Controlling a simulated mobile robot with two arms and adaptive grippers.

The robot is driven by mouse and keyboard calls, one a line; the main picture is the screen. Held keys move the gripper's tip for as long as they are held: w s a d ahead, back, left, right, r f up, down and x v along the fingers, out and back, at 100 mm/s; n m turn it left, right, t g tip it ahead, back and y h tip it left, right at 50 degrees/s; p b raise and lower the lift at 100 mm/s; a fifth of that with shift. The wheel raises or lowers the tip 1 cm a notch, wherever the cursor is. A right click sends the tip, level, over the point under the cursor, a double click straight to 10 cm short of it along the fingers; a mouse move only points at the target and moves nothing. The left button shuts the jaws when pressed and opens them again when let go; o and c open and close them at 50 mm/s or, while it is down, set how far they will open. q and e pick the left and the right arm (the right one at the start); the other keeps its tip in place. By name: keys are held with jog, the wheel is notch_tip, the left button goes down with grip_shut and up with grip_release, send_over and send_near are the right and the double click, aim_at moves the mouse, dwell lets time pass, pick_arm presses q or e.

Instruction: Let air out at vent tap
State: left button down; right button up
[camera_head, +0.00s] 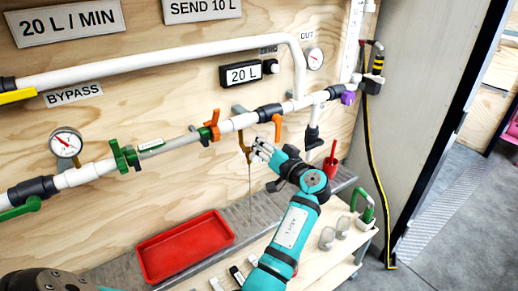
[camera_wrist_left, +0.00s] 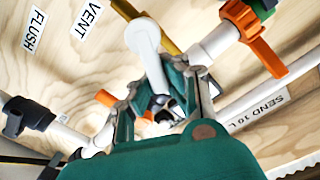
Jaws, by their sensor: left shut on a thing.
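My left gripper (camera_head: 264,151) is at the pipe in the middle of the wall, beside the brass vent tap (camera_head: 243,147). The tap hangs below the white pipe, and a thin pale line (camera_head: 250,188) runs down beneath it. In the left wrist view the gripper's fingers (camera_wrist_left: 165,95) are closed in, with a pale rounded piece (camera_wrist_left: 145,40) standing out in front of the brass stem (camera_wrist_left: 166,42). The fingers hide most of the held part, which looks like the tap's handle. The VENT label (camera_wrist_left: 86,19) is seen beside it. My right gripper is not seen.
An orange lever (camera_head: 277,127) is close behind the gripper, and an orange valve (camera_head: 210,128) is to its left. A red tray (camera_head: 185,268) lies below on the ledge.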

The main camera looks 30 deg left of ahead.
pick_arm(q)
jog(key=shift+w+d+f+m, duration=0.3)
jog(key=shift+f+m, duration=0.45)
jog(key=shift+m, duration=1.3)
jog(key=shift+w+d+f+m, duration=0.15)
jog(key=shift+w+f+m, duration=0.4)
jog(key=shift+m, duration=1.55)
jog(key=shift+w+d+f+m, duration=0.2)
jog(key=shift+f+m, duration=0.7)
jog(key=shift+m, duration=1.15)
jog(key=c, duration=1.3)
grip_release()
jog(key=shift+r, duration=0.1)
jog(key=v, duration=0.7)
jog(key=shift+d, duration=0.2)
